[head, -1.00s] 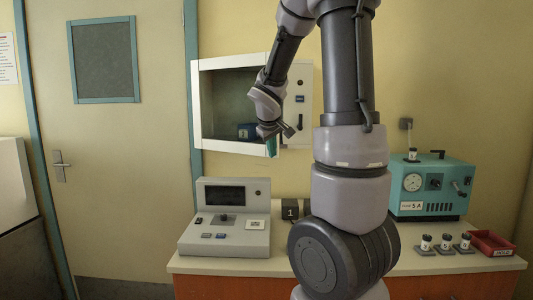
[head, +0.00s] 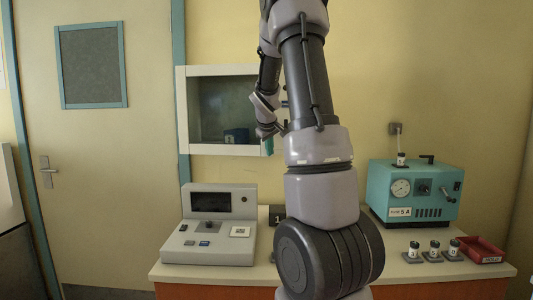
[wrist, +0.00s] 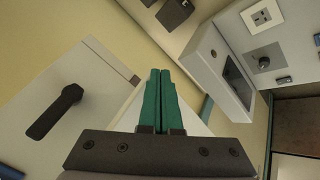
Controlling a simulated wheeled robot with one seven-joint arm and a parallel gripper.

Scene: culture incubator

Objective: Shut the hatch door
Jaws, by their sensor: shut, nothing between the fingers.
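The wall hatch (head: 182,110) is a white-framed box with a dark opening, and it stands open. A white panel with a black lever handle, which looks like the hatch door (wrist: 88,75), fills the left of the wrist view. In the head view my arm hides most of that panel. My gripper (head: 267,147) is at the right edge of the opening, in front of the frame. In the wrist view its teal fingers (wrist: 160,75) are shut together and empty, to the right of the handle. Whether they touch the panel cannot be told.
A dark blue block (head: 236,136) sits inside the hatch. Below, the counter (head: 175,272) holds a grey console (head: 208,227), a teal machine (head: 413,190), several small vials and a red tray (head: 482,248). Open air lies in front of the hatch, left of my arm.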

